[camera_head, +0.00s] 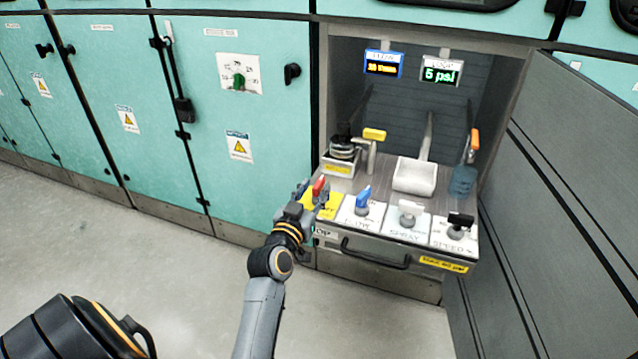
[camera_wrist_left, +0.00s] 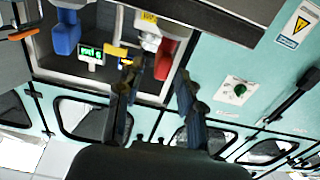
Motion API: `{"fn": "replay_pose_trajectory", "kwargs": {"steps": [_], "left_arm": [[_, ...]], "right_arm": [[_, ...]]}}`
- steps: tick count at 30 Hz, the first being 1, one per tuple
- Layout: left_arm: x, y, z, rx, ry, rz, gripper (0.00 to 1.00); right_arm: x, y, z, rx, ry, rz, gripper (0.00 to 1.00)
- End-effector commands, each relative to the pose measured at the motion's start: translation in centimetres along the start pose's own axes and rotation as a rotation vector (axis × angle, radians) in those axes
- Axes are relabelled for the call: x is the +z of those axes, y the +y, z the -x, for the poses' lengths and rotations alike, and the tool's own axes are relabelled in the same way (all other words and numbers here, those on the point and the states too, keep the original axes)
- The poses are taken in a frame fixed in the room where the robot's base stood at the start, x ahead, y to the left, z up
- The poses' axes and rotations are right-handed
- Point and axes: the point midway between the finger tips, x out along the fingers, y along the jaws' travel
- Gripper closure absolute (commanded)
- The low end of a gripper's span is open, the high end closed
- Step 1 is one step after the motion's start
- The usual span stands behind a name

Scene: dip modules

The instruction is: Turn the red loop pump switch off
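The red loop pump switch (camera_head: 320,188) stands on the yellow plate (camera_head: 329,208) at the left end of the switch row on the pulled-out drawer. My left gripper (camera_head: 311,196) is right at it, partly covering the plate and switch base. In the left wrist view, which is upside down, the red handle (camera_wrist_left: 165,58) shows between the spread finger tips of my left gripper (camera_wrist_left: 160,72). The fingers look open around it; I cannot tell whether either touches it. My right gripper is not in view.
A blue switch (camera_head: 363,197), a white switch (camera_head: 409,212) and a black switch (camera_head: 459,224) stand to the right. Behind are a yellow-handled tap (camera_head: 374,135), a white scoop (camera_head: 414,176) and two displays. An open grey door (camera_head: 570,190) bounds the right side.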

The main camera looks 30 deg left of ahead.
Motion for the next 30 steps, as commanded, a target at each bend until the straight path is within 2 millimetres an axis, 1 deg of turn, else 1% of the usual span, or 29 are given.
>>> {"fn": "replay_pose_trajectory", "kwargs": {"steps": [1,3,7,12,18,19,20,21,23,24,30], "left_arm": [[0.0,0.0,-0.9,0.0,0.002,0.001,0.62],[0.0,0.0,-1.8,0.0,0.002,0.001,0.62],[0.0,0.0,-3.0,0.0,0.001,0.001,0.62],[0.0,0.0,-3.5,0.0,0.0,-0.001,0.62],[0.0,0.0,-3.6,0.0,-0.001,-0.001,0.62],[0.0,0.0,-3.6,0.0,-0.001,-0.001,0.64],[0.0,0.0,-3.6,0.0,-0.001,-0.001,0.7],[0.0,0.0,-3.6,0.0,0.0,-0.001,0.79],[0.0,0.0,-3.5,0.0,0.0,-0.001,0.91],[0.0,0.0,-3.5,0.0,0.0,-0.001,0.99],[0.0,0.0,-3.5,0.001,0.0,-0.001,1.0]], "right_arm": [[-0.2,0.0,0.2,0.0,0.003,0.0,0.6],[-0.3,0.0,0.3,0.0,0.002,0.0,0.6],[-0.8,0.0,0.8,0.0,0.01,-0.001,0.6],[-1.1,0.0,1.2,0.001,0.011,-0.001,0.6],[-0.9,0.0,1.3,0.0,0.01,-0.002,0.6],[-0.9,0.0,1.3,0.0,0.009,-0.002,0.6],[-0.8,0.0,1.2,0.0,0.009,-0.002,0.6],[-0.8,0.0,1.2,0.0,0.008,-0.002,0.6],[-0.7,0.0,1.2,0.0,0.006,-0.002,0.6],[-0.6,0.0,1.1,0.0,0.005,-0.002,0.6],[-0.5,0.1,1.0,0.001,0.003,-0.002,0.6]]}}
